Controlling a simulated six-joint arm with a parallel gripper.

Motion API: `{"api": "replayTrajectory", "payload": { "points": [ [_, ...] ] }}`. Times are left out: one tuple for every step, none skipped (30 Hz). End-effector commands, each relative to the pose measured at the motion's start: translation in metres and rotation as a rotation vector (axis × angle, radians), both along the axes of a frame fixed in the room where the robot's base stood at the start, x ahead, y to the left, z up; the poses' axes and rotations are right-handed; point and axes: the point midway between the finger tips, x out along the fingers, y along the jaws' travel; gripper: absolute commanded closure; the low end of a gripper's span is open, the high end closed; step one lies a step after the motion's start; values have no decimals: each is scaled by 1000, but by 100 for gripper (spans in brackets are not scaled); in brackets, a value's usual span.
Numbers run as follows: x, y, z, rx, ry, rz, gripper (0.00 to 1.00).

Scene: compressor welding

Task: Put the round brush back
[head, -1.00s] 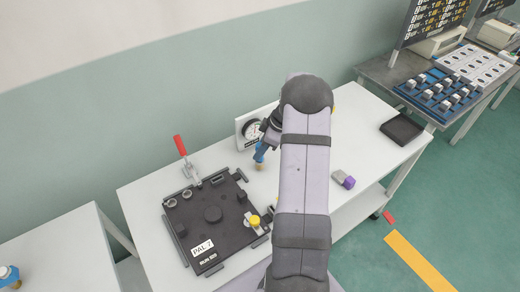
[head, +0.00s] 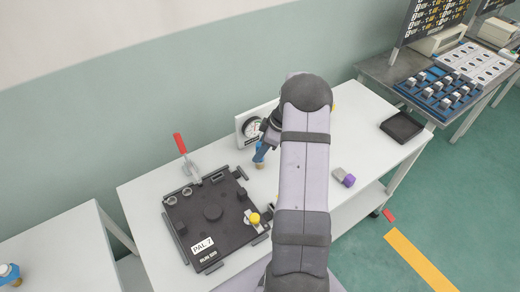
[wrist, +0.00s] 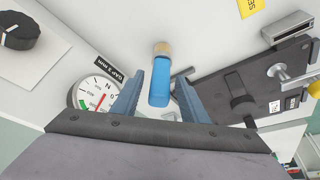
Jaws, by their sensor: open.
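A blue cylinder with a tan end, which looks like the round brush (wrist: 159,82), shows in the wrist view between my fingers. Its tan end points away from my wrist, toward the white table. It also shows in the head view (head: 259,154), beside the dial panel and tan end down. My gripper (wrist: 158,98) is open, with one blue-grey finger on each side of the blue part. Small gaps show beside it, so the fingers do not appear to grip it. Whether the tan end touches the table is unclear. My arm hides part of the table in the head view.
A dial gauge panel (head: 246,125) stands close by at the back. A dark fixture plate (head: 200,232) with a red-handled clamp (head: 180,144) lies to the left. A grey and purple piece (head: 348,181) and a black tray (head: 401,128) lie to the right, with bare tabletop between.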

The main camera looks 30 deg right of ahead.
Motion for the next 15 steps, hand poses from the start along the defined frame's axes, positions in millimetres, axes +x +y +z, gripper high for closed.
{"api": "replayTrajectory", "payload": {
  "points": [
    [0, 0, 2, 0, 0, 0, 60],
    [0, 0, 3, 0, 0, 0, 60],
    [0, -1, 5, -1, -1, 0, 60],
    [-1, -2, 6, -1, -3, -1, 60],
    [-1, -3, 8, -2, -3, -2, 60],
    [-2, -4, 12, -2, -4, -1, 60],
    [-3, -5, 16, -2, -4, -1, 60],
    [-5, -7, 19, -4, -4, 0, 60],
    [-7, -8, 25, -3, -3, 0, 60],
    [-8, -10, 30, -3, -5, -1, 60],
    [-9, -12, 35, -3, -5, -2, 60],
    [-12, -14, 42, -5, -5, -2, 60],
    [-14, -15, 47, -4, -4, 0, 60],
    [-15, -17, 52, -5, -5, -1, 60],
    [-17, -19, 60, -3, -5, -1, 60]
  ]
}}
